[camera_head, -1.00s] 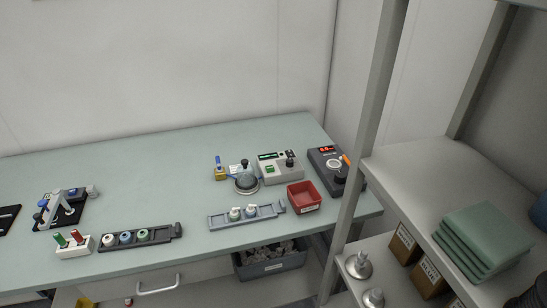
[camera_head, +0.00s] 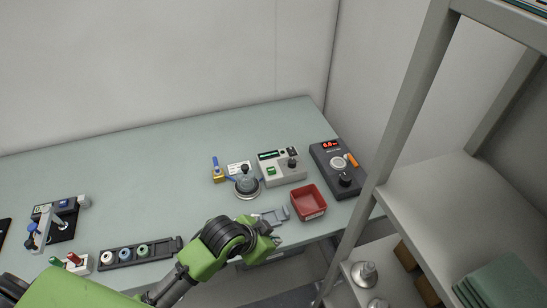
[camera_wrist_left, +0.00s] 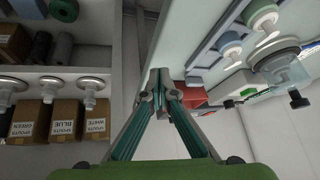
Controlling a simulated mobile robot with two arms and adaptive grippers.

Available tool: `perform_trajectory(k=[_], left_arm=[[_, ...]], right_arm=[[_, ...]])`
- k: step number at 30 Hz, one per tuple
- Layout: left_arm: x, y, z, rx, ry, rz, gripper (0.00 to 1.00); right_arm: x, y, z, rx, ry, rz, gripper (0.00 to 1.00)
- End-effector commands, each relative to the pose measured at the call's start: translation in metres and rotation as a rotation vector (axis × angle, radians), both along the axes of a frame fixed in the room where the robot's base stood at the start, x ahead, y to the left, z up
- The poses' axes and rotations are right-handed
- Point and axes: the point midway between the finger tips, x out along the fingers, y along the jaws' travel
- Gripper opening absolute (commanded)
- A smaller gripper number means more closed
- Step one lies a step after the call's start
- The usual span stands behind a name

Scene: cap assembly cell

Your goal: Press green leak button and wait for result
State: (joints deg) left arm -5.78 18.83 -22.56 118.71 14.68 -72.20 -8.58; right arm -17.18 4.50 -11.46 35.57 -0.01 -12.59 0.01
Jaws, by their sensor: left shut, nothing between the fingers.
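The leak tester (camera_head: 282,168) is a pale grey box with a dark display, a black knob and a green button (camera_head: 271,170) on its front left. It stands at the back right of the bench. A clear dome fixture with a black knob (camera_head: 246,182) stands to its left. My left gripper (camera_head: 274,232) is over the front edge of the bench, in front of the tester and apart from it. In the left wrist view its fingers (camera_wrist_left: 160,80) are together and empty. The tester's display is too small to read. My right gripper is not in view.
A red bin (camera_head: 308,202) stands right of my left gripper. A dark device with a red readout (camera_head: 336,168) is behind it. A shelf unit (camera_head: 400,130) stands at the right.

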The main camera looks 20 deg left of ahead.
Motion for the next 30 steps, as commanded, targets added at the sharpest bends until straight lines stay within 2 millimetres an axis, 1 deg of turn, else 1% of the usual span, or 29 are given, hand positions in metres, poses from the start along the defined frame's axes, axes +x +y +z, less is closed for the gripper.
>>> perform_trajectory(k=[1, 4, 8, 11, 13, 18, 21, 24, 27, 30], left_arm=[[0.019, -0.003, 0.007, 0.016, -0.034, -0.047, 0.00], [0.050, -0.008, 0.016, 0.036, -0.086, -0.131, 0.00], [0.089, -0.007, 0.029, 0.074, -0.150, -0.218, 0.00], [0.120, 0.001, 0.041, 0.110, -0.195, -0.270, 0.00], [0.142, 0.011, 0.051, 0.135, -0.225, -0.298, 0.00], [0.191, 0.041, 0.079, 0.200, -0.289, -0.336, 0.00], [0.213, 0.060, 0.095, 0.231, -0.319, -0.341, 0.00], [0.228, 0.074, 0.106, 0.251, -0.339, -0.342, 0.00], [0.236, 0.082, 0.113, 0.260, -0.351, -0.341, 0.00], [0.240, 0.085, 0.116, 0.265, -0.355, -0.340, 0.00]], right_arm=[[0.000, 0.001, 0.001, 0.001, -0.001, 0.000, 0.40], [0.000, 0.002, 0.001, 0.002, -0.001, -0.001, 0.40], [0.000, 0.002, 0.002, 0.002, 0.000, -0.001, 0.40], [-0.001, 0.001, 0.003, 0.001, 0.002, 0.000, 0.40], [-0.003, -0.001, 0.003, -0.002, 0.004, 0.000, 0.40], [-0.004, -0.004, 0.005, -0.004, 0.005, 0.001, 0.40], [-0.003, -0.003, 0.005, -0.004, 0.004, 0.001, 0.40], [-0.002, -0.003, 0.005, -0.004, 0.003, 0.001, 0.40], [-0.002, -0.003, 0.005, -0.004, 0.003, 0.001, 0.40], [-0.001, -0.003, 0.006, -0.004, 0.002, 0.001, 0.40]])
